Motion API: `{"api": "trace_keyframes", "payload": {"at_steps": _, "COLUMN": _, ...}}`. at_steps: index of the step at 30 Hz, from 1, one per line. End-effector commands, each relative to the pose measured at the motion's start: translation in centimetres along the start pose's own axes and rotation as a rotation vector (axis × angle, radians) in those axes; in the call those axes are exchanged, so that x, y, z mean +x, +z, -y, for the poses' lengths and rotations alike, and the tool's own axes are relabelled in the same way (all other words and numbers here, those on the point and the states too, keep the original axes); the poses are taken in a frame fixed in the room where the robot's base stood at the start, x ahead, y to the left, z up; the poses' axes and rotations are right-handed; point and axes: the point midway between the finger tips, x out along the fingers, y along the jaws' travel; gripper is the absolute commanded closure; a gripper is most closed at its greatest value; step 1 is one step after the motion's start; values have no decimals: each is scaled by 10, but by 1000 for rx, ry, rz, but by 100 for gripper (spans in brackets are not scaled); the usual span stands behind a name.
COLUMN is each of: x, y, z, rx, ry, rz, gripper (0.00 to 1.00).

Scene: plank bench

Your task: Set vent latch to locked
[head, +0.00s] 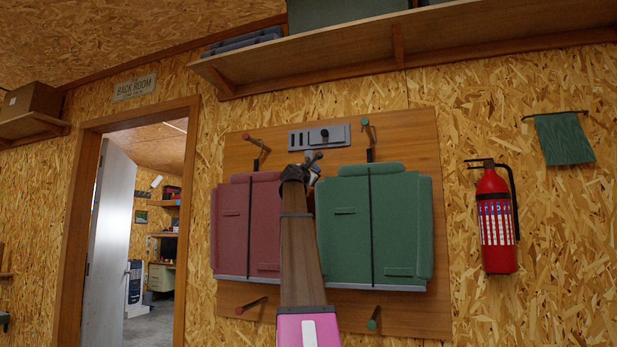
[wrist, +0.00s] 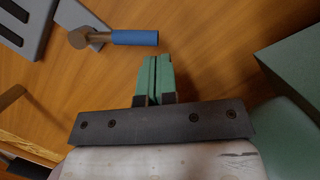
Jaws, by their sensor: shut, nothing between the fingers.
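I cannot tell which of these is the vent latch, and I see no locked mark. My gripper (wrist: 153,60) has its green fingers together and empty, just beside the blue handle, apparently apart from it.
A red padded bag (head: 232,225) and a green one (head: 345,235) hang on the panel either side of my arm. Pegs (head: 256,142) stick out around them. A shelf (head: 430,50) runs above; a fire extinguisher (head: 494,225) hangs at right.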

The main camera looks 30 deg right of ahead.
Motion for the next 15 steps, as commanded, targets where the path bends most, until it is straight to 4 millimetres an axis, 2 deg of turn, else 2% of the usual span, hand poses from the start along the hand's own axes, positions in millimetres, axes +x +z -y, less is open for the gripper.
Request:
{"api": "trace_keyframes", "payload": {"at_steps": 1, "x": 8, "y": 0, "z": -1, "rx": 0, "ry": 0, "rz": 0, "gripper": 100}}
{"api": "trace_keyframes", "payload": {"at_steps": 4, "x": 13, "y": 0, "z": 0, "rx": 0, "ry": 0, "rz": 0, "gripper": 100}}
{"api": "trace_keyframes", "payload": {"at_steps": 15, "x": 13, "y": 0, "z": 0, "rx": 0, "ry": 0, "rz": 0, "gripper": 100}}
